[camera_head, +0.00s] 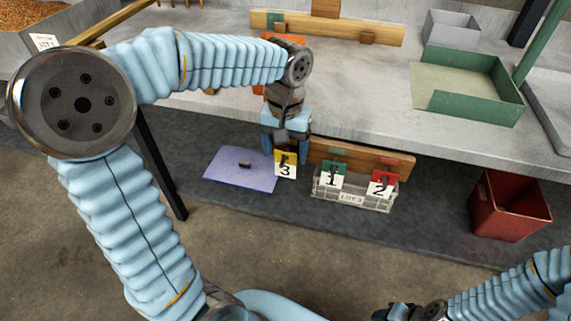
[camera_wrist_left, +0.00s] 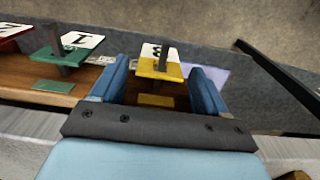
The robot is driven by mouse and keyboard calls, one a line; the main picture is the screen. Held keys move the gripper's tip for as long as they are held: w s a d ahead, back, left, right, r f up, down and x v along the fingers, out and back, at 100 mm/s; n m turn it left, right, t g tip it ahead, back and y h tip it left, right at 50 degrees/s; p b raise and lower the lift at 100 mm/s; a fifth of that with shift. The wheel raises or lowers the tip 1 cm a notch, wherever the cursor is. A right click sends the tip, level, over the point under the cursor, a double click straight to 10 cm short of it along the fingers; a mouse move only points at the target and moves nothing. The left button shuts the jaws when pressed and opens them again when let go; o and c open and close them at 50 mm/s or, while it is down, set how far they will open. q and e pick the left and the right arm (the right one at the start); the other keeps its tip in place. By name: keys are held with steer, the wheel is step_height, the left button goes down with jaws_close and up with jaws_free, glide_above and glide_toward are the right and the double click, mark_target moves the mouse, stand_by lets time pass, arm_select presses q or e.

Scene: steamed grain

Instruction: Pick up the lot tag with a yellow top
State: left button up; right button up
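The lot tag with a yellow top (camera_head: 286,158) is a white card marked 3, at the left end of a wooden board (camera_head: 350,156) below the worktop edge. It also shows in the left wrist view (camera_wrist_left: 160,69), with a dark stem and a yellow patch on the board near it. My left gripper (camera_head: 285,146) points down at the tag. Its fingers (camera_wrist_left: 160,88) are apart on either side of the tag, with visible gaps. A green-topped tag marked 1 (camera_head: 332,175) and a red-topped tag marked 2 (camera_head: 382,184) are to the right. My right gripper (camera_head: 394,311) is partly cut off.
A wire basket (camera_head: 350,198) labelled LOT 3 sits below the green and red tags. A bluish mat (camera_head: 235,178) with a small dark piece lies left. A red bin (camera_head: 509,208) stands right. The worktop (camera_head: 350,85) overhangs behind; a dark table leg (camera_head: 160,165) stands left.

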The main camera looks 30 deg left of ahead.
arm_select(q)
steer(key=c, duration=1.1)
steer(key=shift+r, duration=0.1)
